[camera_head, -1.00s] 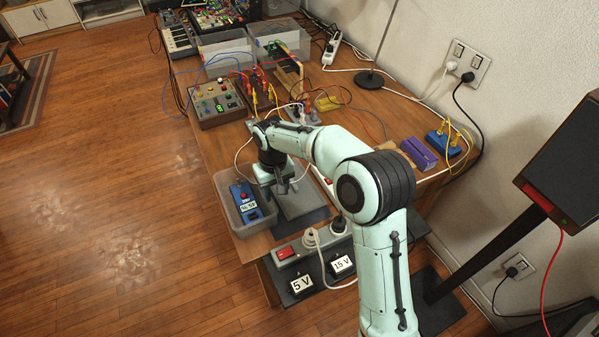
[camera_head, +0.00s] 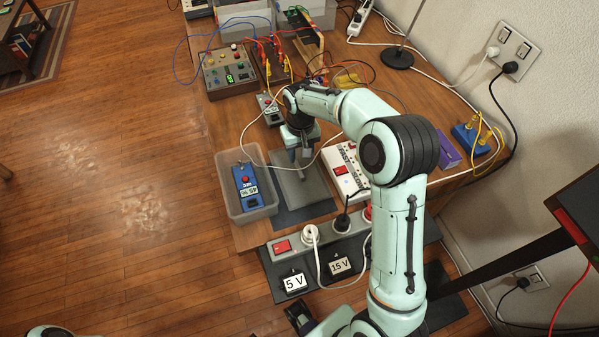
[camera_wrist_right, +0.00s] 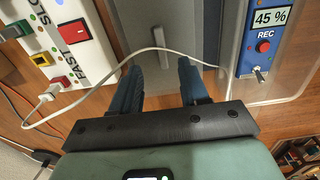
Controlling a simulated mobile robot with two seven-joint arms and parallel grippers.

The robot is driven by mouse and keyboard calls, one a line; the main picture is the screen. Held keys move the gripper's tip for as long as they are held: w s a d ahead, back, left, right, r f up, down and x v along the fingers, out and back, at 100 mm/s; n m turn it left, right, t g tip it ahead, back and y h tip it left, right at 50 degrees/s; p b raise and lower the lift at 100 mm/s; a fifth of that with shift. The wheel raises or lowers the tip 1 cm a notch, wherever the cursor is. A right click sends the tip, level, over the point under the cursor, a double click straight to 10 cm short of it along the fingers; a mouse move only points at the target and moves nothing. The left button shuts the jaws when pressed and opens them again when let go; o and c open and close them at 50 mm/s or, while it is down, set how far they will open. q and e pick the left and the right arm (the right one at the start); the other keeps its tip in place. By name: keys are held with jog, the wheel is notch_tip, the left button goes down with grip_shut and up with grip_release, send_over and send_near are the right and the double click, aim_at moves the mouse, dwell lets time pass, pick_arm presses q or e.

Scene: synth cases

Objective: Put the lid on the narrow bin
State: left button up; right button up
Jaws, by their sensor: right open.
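The clear narrow bin (camera_head: 268,212) stands at the table's near left corner with a blue device (camera_head: 246,183) inside. A flat grey lid (camera_head: 297,190) lies on a dark mat just right of the bin. My right gripper (camera_head: 302,158) points down over the lid's far part, open and empty. In the right wrist view my right gripper (camera_wrist_right: 160,75) has its fingers apart, with the grey lid (camera_wrist_right: 165,20) beyond them. A white cable (camera_wrist_right: 150,49) crosses in front of the fingertips; whether it touches them I cannot tell.
A white box with switches (camera_head: 345,168) stands right of the lid. A control box (camera_head: 229,72) and other bins stand farther back. Cables cross the table.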

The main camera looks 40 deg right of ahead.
aim_at(299, 168)
jog(key=f, duration=0.8)
jog(key=shift+w, duration=0.3)
grip_shut()
